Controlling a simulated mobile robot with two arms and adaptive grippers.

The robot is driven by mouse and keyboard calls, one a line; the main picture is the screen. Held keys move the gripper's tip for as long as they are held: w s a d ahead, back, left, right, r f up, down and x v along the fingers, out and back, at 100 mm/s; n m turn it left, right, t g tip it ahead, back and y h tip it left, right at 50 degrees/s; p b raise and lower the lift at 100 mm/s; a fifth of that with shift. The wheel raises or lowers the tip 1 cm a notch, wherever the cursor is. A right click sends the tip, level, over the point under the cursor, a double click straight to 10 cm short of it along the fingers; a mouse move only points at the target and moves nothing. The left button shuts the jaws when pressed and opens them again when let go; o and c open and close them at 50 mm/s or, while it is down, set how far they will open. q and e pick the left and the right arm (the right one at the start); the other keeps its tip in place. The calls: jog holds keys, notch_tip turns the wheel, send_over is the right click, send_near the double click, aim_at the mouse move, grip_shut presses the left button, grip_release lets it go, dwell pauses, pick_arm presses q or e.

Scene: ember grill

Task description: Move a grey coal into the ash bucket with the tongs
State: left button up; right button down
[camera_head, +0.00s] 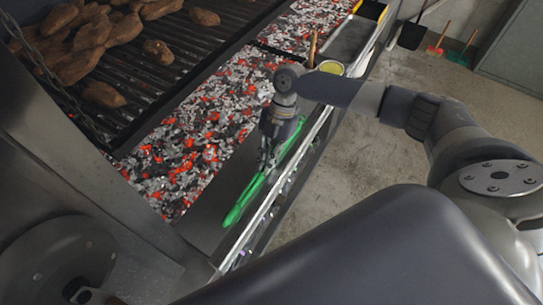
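The ember bed (205,130) is a long strip of grey and glowing red coals running from lower left to upper right. Many grey pieces lie mixed among the red ones. A long green tool, which looks like the tongs (243,203), lies slanted along the metal ledge on the near side of the embers. My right gripper (265,160) points down at the tool's middle, close beside or over it. Its fingers are small and dark, so I cannot tell whether they are closed on it. My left gripper is out of view. I cannot make out an ash bucket.
A dark grate (170,75) with brown meat or potato-like pieces (100,93) lies behind the embers. A yellow-filled bowl (331,67) and a metal tray (350,40) sit further along the ledge. A rail (262,211) edges the grill. The concrete floor (375,150) is open.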

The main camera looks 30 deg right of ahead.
jog(key=shift+f, duration=0.1)
pick_arm(q)
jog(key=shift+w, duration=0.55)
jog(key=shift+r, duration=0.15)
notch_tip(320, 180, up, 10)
jog(key=p, duration=1)
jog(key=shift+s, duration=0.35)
pick_arm(e)
notch_tip(320, 180, up, 12)
jog(key=shift+d, duration=0.15)
